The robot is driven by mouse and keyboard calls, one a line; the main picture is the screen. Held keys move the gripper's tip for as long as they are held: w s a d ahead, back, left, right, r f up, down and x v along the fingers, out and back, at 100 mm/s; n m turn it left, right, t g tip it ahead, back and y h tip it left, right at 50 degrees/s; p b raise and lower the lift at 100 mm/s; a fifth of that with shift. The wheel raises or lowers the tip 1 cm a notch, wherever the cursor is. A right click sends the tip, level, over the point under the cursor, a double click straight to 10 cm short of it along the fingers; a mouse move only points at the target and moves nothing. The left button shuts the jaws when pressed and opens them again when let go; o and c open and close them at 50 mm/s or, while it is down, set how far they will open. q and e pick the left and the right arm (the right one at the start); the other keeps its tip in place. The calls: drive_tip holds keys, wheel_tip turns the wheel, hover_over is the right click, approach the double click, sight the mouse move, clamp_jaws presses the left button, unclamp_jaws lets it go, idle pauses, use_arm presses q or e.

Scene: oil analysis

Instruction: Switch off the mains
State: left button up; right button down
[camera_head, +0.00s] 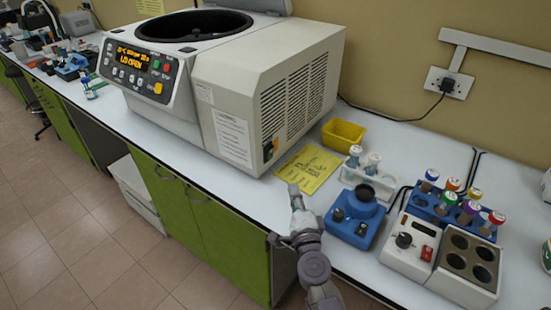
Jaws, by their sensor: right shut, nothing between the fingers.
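The large white centrifuge (225,85) stands on the bench with its lid up, and its lit display reads "LID OPEN". Low on its right side, near the front corner, is a small mains switch (268,150) with an orange-lit part; its position is too small to read. My right gripper (293,189) is shut and empty. It is over the bench's front edge, below and to the right of the switch, apart from it. My left gripper is out of view.
A yellow sheet (310,168) lies beside the centrifuge, with a yellow bin (343,134) behind it. A blue mixer (355,215), a tube rack (368,180) and a heating block (440,255) stand to the right. A plugged wall socket (448,83) is behind.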

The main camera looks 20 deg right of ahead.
approach(273, 149)
drive_tip(key=w+d, duration=0.3)
drive_tip(key=shift+w+d+f, duration=0.1)
drive_tip(key=shift+w+d, duration=0.05)
drive_tip(key=shift+d, duration=0.1)
drive_tip(key=shift+w+a+r, duration=0.2)
drive_tip(key=shift+w+a, duration=1.05)
drive_tip(key=shift+w, duration=0.25)
drive_tip(key=r+p, duration=0.1)
drive_tip(key=p, duration=0.1)
drive_tip(key=shift+w+a+p, duration=0.1)
drive_tip(key=shift+w+p, duration=0.05)
drive_tip(key=shift+p, duration=0.25)
drive_tip(key=shift+f+b, duration=0.4)
drive_tip(key=shift+b, duration=0.05)
